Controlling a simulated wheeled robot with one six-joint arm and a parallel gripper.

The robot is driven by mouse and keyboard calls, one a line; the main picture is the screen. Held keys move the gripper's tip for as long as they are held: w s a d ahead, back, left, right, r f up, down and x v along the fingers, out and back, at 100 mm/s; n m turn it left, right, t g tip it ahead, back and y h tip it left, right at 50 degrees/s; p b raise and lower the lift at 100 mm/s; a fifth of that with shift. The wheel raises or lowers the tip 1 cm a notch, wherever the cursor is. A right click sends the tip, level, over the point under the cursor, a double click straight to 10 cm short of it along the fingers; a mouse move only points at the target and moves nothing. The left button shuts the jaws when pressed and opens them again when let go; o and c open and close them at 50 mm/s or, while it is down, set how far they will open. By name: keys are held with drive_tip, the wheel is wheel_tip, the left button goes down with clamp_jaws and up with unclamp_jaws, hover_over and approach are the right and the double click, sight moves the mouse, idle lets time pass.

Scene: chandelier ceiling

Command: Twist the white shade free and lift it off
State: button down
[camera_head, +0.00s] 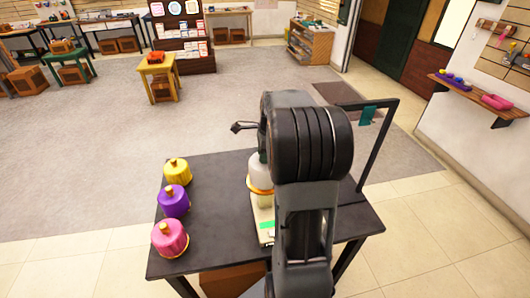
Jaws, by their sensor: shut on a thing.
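A white shade (256,172) with a gold rim shows on the table, left of my arm. It looks upright above a cream base or board (263,222), and my arm hides its right side. I cannot tell if the shade touches what is below it. My gripper is hidden behind my dark arm, so its fingers and their contact with the shade do not show.
Yellow (177,172), purple (173,201) and pink (170,239) shades stand along the left of the dark table (215,240). A dark frame (380,150) with a teal tag rises at the right. A small dark fitting (241,127) juts out above the shade.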

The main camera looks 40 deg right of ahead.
idle(0.3)
drive_tip(key=shift+n+p, duration=0.55)
drive_tip(key=shift+n, duration=1.35)
drive_tip(key=shift+g, duration=0.3)
drive_tip(key=shift+r+n, duration=0.1)
drive_tip(key=shift+n, duration=0.4)
drive_tip(key=shift+n+p, duration=0.5)
drive_tip(key=shift+n, duration=0.7)
drive_tip(key=shift+r, duration=0.15)
drive_tip(key=shift+r+p, duration=1.55)
drive_tip(key=shift+r, duration=0.1)
